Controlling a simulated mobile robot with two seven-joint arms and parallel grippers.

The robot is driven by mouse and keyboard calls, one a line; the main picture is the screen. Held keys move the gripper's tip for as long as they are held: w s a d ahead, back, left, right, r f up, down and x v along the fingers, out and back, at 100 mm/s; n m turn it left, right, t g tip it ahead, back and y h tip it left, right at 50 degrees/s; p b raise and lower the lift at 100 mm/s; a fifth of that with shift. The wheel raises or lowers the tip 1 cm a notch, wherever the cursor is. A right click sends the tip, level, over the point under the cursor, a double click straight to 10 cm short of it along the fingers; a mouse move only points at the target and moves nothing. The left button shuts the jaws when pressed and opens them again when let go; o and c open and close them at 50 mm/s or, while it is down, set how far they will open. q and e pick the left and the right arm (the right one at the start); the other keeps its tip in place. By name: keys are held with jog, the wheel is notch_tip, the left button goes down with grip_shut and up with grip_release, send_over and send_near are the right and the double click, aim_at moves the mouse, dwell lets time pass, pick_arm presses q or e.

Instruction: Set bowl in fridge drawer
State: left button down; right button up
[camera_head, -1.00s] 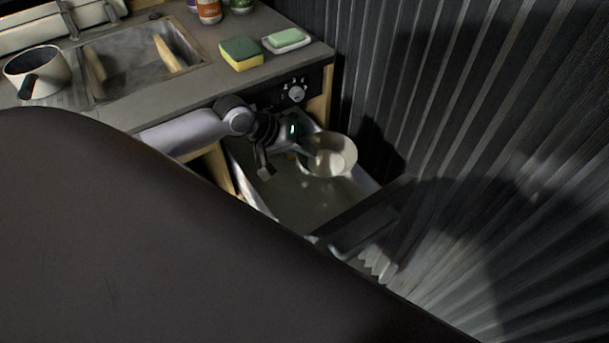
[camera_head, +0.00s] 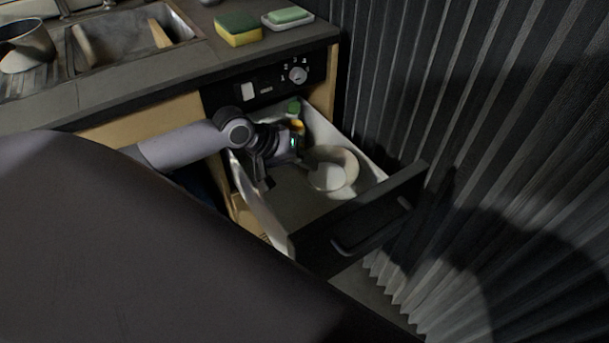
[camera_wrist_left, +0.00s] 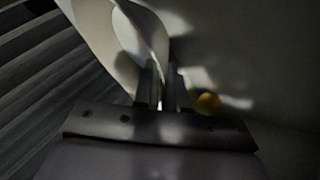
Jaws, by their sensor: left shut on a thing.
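The pale bowl (camera_head: 345,163) is inside the open fridge drawer, near its right side. My left gripper (camera_head: 303,155) reaches into the drawer from the left and is shut on the bowl's rim. In the left wrist view the bowl (camera_wrist_left: 100,32) runs down to between my two fingertips (camera_wrist_left: 162,80). The fridge drawer (camera_head: 385,205) is pulled out below the counter, with a white inside and a dark front. I cannot tell whether the bowl touches the drawer floor. My right gripper is not in view.
A green item (camera_head: 294,106) and a yellow item (camera_wrist_left: 208,103) lie at the drawer's back. Above is the counter with a sponge (camera_head: 238,30), a soap dish (camera_head: 288,18), a sink and a pot (camera_head: 27,45). A dark pleated curtain (camera_head: 500,130) stands close on the right.

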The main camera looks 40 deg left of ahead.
pick_arm(q)
notch_tip(320, 180, down, 3)
jog(key=b, duration=0.3)
jog(key=shift+f, duration=0.1)
jog(key=shift+f, duration=0.1)
jog(key=shift+f, duration=0.5)
jog(key=c, duration=1.2)
grip_release()
jog(key=shift+s+f, duration=0.15)
jog(key=shift+f, duration=0.05)
jog(key=shift+r, duration=0.1)
